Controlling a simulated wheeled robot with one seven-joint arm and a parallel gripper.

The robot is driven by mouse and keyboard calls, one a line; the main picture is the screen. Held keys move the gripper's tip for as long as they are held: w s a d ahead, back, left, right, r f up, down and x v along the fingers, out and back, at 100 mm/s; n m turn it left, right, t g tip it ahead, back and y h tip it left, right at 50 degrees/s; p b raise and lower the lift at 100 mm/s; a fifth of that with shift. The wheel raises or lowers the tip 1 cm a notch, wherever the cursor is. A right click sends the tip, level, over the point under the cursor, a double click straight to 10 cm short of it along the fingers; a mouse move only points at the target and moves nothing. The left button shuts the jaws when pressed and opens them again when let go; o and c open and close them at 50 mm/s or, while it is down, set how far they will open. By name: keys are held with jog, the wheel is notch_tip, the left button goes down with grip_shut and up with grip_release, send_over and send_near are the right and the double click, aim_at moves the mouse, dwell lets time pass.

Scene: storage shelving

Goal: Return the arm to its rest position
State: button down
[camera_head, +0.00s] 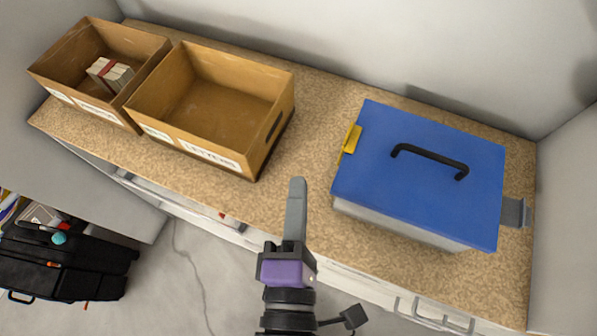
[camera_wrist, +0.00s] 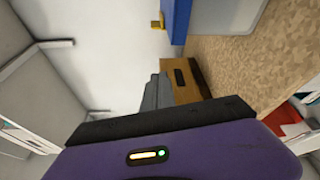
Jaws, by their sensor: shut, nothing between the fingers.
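My gripper (camera_head: 296,190) is shut and empty, its grey fingers pointing toward the shelf top in the head view. It shows in front of the cork-coloured surface, between the open box and the blue-lidded box, and apart from both. In the wrist view, my gripper's fingers (camera_wrist: 153,92) show as a grey shape above the purple housing. My arm runs down to the bottom edge of the head view.
A cork-topped surface (camera_head: 320,130) holds an empty cardboard box (camera_head: 262,150), a box with banded papers (camera_head: 62,75), and a blue-lidded box (camera_head: 400,185) with a black handle. A black bag (camera_head: 70,270) lies at lower left. White walls stand behind and right.

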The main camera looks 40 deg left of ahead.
dwell(0.7)
jog(key=s+d+f+m+h, duration=0.2)
jog(key=s+d+m+h, duration=0.1)
jog(key=d+m, duration=0.6)
jog(key=s+d+f+m+h, duration=0.2)
jog(key=s+d+m+h, duration=0.1)
jog(key=d+m, duration=0.6)
jog(key=s+d+f+m+h, duration=0.2)
jog(key=s+d+m, duration=0.3)
jog(key=d, duration=0.8)
jog(key=m+h, duration=0.1)
jog(key=m, duration=0.2)
jog(key=shift+s+d+m, duration=0.15)
jog(key=shift+m, duration=0.25)
jog(key=shift+f, duration=0.1)
